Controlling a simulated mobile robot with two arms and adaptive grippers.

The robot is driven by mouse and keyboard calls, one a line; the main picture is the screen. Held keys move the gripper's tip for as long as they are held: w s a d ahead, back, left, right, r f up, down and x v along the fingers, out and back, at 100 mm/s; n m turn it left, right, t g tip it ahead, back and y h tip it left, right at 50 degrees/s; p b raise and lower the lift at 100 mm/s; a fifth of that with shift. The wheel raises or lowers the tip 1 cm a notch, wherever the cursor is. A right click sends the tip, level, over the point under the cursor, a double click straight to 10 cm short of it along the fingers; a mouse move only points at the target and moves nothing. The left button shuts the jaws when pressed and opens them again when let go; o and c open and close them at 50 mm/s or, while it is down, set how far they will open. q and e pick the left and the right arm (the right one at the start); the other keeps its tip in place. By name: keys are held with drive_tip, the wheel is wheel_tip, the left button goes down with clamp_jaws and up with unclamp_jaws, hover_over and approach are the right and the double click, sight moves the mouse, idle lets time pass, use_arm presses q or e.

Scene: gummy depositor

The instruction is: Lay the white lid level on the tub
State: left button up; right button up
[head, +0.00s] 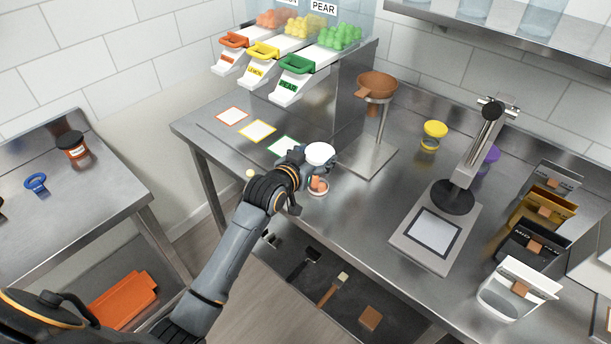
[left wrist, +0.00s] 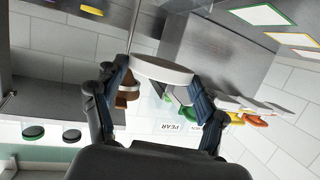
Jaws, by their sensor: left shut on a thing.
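The white lid (head: 319,153) is held in my left gripper (head: 303,161), which is shut on it. In the left wrist view the lid (left wrist: 160,69) sits between the two fingertips of the gripper (left wrist: 158,82). The tub (head: 318,188) stands on the steel table just below the lid in the head view, with orange-brown pieces showing inside. The lid is above the tub and apart from it. Part of the tub is hidden by the gripper. My right gripper is not seen.
The depositor with orange, yellow and green handles (head: 297,66) stands behind. A brown funnel on a stand (head: 377,86) is right of the lid. Coloured-edge cards (head: 258,131) lie at left.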

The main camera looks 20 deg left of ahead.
sight(319, 179)
use_arm(q)
drive_tip(key=shift+w+a+r, duration=0.2)
drive_tip(key=shift+w+r, duration=0.05)
drive_tip(key=shift+w, duration=0.35)
drive_tip(key=shift+d, duration=0.1)
drive_tip(key=shift+r+p, duration=0.1)
drive_tip(key=shift+p, duration=0.3)
wheel_tip(319, 179, down, 6)
drive_tip(key=b, duration=0.3)
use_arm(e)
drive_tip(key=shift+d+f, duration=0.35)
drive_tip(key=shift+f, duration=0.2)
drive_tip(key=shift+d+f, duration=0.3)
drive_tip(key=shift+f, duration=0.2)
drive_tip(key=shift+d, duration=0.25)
